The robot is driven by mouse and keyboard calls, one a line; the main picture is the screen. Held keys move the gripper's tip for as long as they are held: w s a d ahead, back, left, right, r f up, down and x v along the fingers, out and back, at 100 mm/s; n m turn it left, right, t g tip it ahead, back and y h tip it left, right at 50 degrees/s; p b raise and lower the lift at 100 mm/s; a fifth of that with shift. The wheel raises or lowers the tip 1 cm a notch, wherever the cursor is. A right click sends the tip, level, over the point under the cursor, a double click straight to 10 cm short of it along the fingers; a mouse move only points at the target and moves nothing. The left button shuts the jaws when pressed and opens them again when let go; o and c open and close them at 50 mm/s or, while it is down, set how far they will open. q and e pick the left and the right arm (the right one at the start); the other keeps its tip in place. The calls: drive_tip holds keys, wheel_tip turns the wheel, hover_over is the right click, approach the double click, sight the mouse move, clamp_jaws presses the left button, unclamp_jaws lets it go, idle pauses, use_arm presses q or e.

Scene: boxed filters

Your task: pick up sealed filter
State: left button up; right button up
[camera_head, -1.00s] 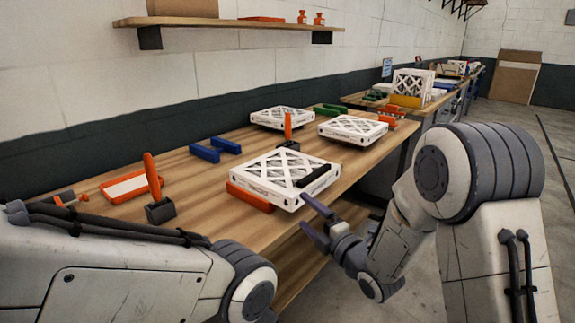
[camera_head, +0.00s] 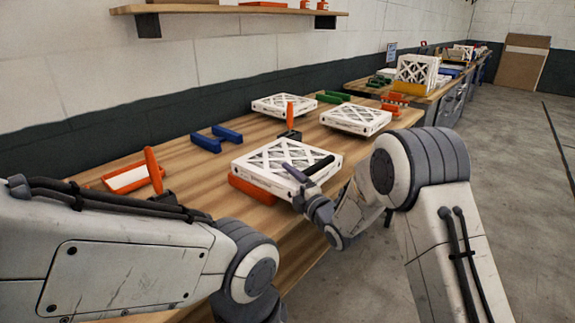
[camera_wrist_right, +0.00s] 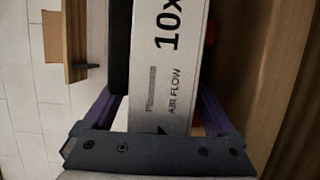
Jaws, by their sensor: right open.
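A white boxed filter (camera_head: 262,180) with a lattice face lies near the front edge of the workbench, resting on an orange holder (camera_head: 252,190). A black bar (camera_head: 320,165) lies on its top by the right side. My right gripper (camera_head: 299,178) is at the filter's near right side, one purple finger above its top. In the right wrist view its open purple fingers (camera_wrist_right: 158,112) stand on either side of the filter's printed edge (camera_wrist_right: 167,75), with gaps visible. The black bar (camera_wrist_right: 119,45) shows left of that edge. My left gripper is out of view.
Two more white filters (camera_head: 284,105) (camera_head: 356,120) lie farther back on the bench (camera_head: 200,175). An upright orange-handled tool (camera_head: 290,118), a blue holder (camera_head: 216,138), green holders (camera_head: 333,97) and an orange tray (camera_head: 128,177) stand around. Floor at right is clear.

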drive_tip(key=shift+c, duration=0.3)
clamp_jaws()
